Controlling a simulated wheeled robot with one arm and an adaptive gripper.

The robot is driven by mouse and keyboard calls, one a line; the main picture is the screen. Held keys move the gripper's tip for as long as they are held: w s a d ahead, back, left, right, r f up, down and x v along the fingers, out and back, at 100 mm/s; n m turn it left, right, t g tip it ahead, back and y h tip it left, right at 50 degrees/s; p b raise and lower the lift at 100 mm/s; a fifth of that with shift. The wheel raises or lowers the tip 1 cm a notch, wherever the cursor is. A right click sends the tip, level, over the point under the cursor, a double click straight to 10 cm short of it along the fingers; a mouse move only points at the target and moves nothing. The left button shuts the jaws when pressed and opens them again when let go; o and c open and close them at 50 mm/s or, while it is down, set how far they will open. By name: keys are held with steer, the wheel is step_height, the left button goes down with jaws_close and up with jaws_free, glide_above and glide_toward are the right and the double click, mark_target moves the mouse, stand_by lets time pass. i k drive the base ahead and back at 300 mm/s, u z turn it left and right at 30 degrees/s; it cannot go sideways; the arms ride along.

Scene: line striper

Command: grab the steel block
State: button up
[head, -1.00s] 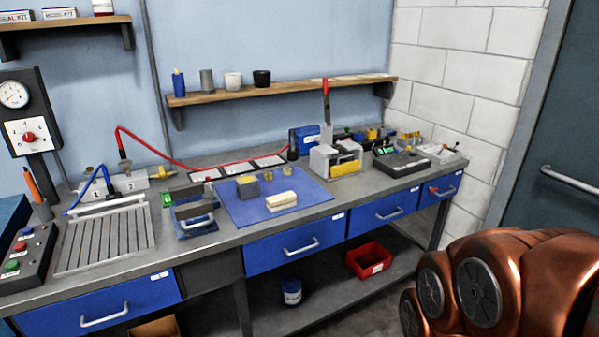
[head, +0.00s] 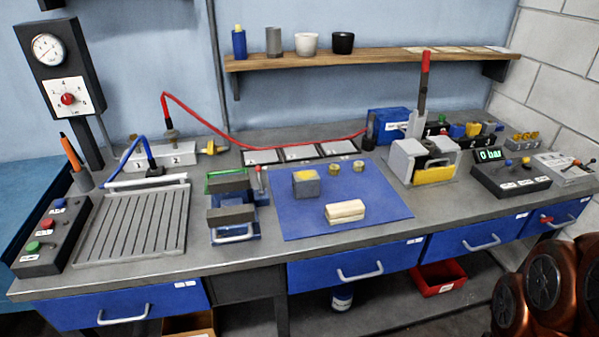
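A small grey block with a yellowish patch on top, which looks like the steel block (head: 306,185), sits on the blue mat (head: 290,222) on the workbench. A pale wood-coloured block (head: 345,211) lies in front of it and to its right, apart from it. Two small brass-coloured pieces (head: 334,169) stand behind and to the right of the grey block. Copper-coloured links of my arm show at the lower right corner. My gripper is out of view.
A small vise (head: 231,215) stands left of the mat. A grey and yellow press with a red-handled lever (head: 424,160) stands at its right. A red hose (head: 240,140) runs behind, below a shelf (head: 370,60). A ribbed tray (head: 133,222) lies further left.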

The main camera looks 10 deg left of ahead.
mark_target(306, 182)
steer(key=u, duration=0.75)
steer(key=i, duration=0.9)
steer(key=u, duration=0.9)
